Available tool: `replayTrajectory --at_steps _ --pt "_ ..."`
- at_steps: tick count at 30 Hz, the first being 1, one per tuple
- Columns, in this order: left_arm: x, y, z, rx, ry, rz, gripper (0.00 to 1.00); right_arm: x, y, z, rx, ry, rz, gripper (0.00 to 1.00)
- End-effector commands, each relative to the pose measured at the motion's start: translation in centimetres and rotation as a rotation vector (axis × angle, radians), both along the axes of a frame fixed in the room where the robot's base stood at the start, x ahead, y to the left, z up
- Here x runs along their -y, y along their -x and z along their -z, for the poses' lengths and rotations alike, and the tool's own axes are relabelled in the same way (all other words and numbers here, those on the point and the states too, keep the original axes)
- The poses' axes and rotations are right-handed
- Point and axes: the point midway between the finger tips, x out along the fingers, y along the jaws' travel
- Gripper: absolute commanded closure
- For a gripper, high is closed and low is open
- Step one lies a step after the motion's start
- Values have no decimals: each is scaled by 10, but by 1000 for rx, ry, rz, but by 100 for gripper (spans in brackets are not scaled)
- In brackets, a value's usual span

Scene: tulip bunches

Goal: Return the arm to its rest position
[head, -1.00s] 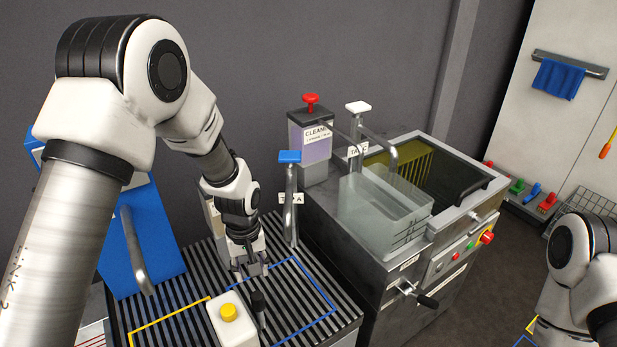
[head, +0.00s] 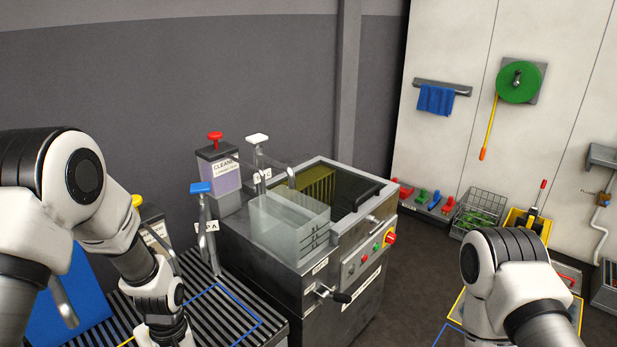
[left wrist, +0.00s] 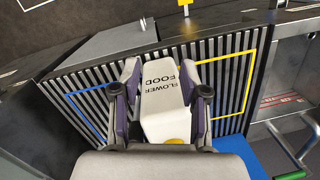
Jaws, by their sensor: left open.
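My left arm (head: 150,290) comes in from the left in the head view and reaches down over the striped rack. Its gripper is cut off below that view. In the left wrist view the left gripper (left wrist: 159,72) is open, fingers spread. A white bottle (left wrist: 162,100) marked FLOWER FOOD, with a yellow cap, shows between the fingers. I cannot tell if it stands between them or below them. My right arm (head: 510,285) is at the lower right of the head view, its gripper not shown.
A steel machine (head: 300,275) with a clear tank (head: 285,228) stands right of the slatted rack (head: 235,310). A tap with a blue handle (head: 201,188) and a purple cleaner dispenser (head: 218,172) rise beside it. The dark floor (head: 410,270) is partly open.

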Motion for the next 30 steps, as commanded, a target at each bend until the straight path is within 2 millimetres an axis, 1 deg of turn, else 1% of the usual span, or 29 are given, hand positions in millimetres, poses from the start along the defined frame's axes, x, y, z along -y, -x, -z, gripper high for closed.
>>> replayTrajectory --at_steps 1,2,3,5,8,11,12,14,15,16,17,18,19,23,24,26,30 --pt "0 13 11 -37 0 -1 56 0 0 0 0 0 0 60" --pt "0 20 17 -56 1 -1 56 0 0 0 0 0 0 60" --pt "0 33 26 -85 2 -2 56 0 0 0 0 0 0 60" --pt "1 51 39 -126 3 -1 56 0 0 0 0 0 0 60" --pt "2 88 65 -188 8 5 56 0 0 0 0 0 0 60" --pt "3 132 91 -239 18 33 56 0 0 0 -1 0 0 60" --pt "4 155 103 -257 28 54 56 0 0 0 -1 0 0 60" --pt "5 194 120 -269 44 101 56 0 0 0 -1 0 0 60" --pt "5 223 129 -264 58 150 56 0 0 0 0 0 0 60" --pt "6 239 133 -244 67 191 56 0 0 0 0 0 0 60" --pt "6 249 135 -213 74 235 56 0 0 0 0 0 0 60" --pt "6 255 135 -161 78 292 56 0 0 0 0 0 0 60" --pt "6 253 133 -114 76 332 56 0 0 0 0 0 0 60" --pt "4 229 129 66 51 475 56 0 0 0 -1 0 0 60" --pt "4 220 130 106 42 504 56 0 0 0 -1 0 0 60" --pt "4 214 130 132 36 537 56 0 0 0 -1 0 0 60" --pt "4 213 130 131 36 545 56 0 0 0 -1 0 0 60"
